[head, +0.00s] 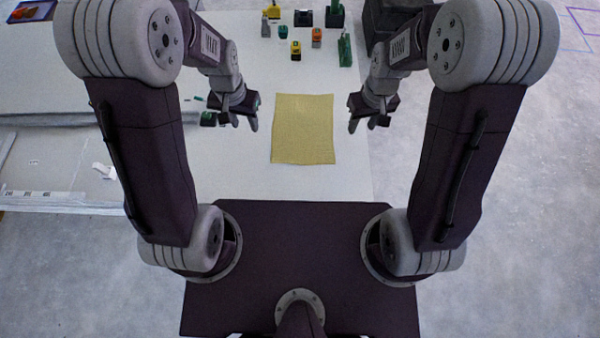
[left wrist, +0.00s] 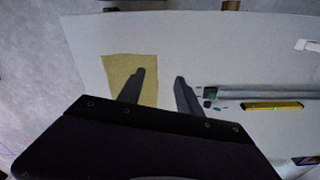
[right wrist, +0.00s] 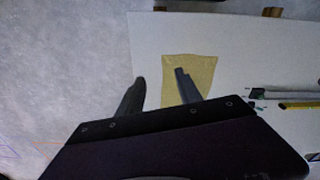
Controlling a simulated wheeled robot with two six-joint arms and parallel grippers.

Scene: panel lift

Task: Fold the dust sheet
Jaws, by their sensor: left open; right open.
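The dust sheet (head: 303,130) is a yellow rectangle lying flat and spread out on the pale table, between my two grippers in the head view. It also shows in the left wrist view (left wrist: 118,76) and in the right wrist view (right wrist: 197,68). My left gripper (head: 246,124) is open and empty, just left of the sheet and apart from it. Its fingers (left wrist: 158,74) partly cover the sheet in its wrist view. My right gripper (head: 368,126) is open and empty, just right of the sheet. Its fingers (right wrist: 160,74) show apart in its wrist view.
Several small tools and batteries, among them an orange one (head: 317,37) and a yellow one (head: 296,50), stand behind the sheet. A green item (head: 345,50) stands at the back right. Pale panels (head: 60,80) lie at left. The table (head: 260,180) is bare around the sheet.

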